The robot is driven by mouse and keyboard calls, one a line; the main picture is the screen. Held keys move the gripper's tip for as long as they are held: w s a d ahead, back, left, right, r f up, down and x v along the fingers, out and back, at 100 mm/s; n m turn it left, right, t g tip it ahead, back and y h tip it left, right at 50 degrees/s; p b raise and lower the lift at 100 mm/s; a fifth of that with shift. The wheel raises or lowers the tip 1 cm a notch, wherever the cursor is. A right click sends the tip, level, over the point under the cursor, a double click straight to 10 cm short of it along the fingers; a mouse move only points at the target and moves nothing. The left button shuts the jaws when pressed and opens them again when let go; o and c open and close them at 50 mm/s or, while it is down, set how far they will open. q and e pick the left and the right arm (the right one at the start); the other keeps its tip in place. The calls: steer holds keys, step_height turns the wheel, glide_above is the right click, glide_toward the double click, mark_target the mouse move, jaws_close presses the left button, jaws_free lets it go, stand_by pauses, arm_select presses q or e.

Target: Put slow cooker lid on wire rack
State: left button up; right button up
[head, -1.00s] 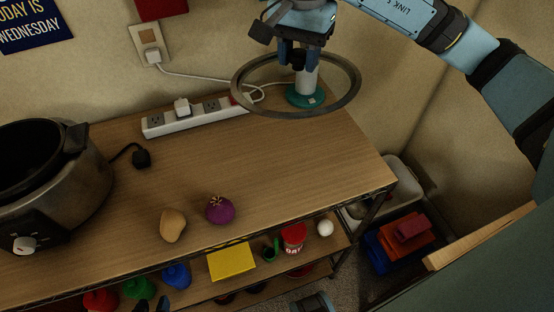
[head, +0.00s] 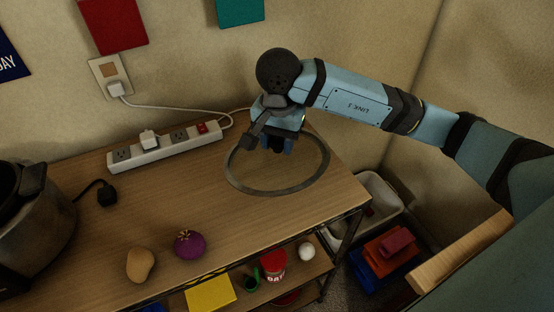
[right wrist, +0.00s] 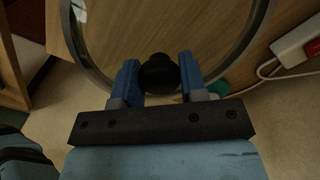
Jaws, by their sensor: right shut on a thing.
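The slow cooker lid (head: 276,192) is clear with a grey metal rim, and lies roughly level over the right end of the wooden top. I cannot tell whether its rim touches the wood. My right gripper (head: 277,149) is above its middle. In the right wrist view, the fingers (right wrist: 158,74) are shut on the lid's black knob (right wrist: 158,73), and the rim (right wrist: 84,68) curves around them. The rack (head: 343,226) has dark metal edging, a wooden top and a lower shelf. The slow cooker (head: 38,238) stands open at the left, partly cut off. My left gripper is out of view.
A white power strip (head: 165,147) with a cord lies behind the lid by the wall. A black plug (head: 106,194), a potato-like item (head: 140,265) and a purple onion (head: 189,244) are on the top. Small items sit on the lower shelf. Bins stand at the right.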

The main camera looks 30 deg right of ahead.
mark_target(278, 138)
step_height(278, 138, down, 6)
steer(key=shift+f+b, duration=0.2)
steer(key=shift+b, duration=0.1)
steer(key=o, duration=1.2)
steer(key=shift+r, duration=0.1)
steer(key=shift+c, duration=0.2)
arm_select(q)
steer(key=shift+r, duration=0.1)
arm_select(e)
steer(key=shift+r, duration=0.1)
steer(key=shift+r+p, duration=0.2)
steer(key=shift+p, duration=0.25)
step_height(278, 138, up, 11)
steer(key=shift+f, duration=0.15)
steer(key=shift+r, duration=0.55)
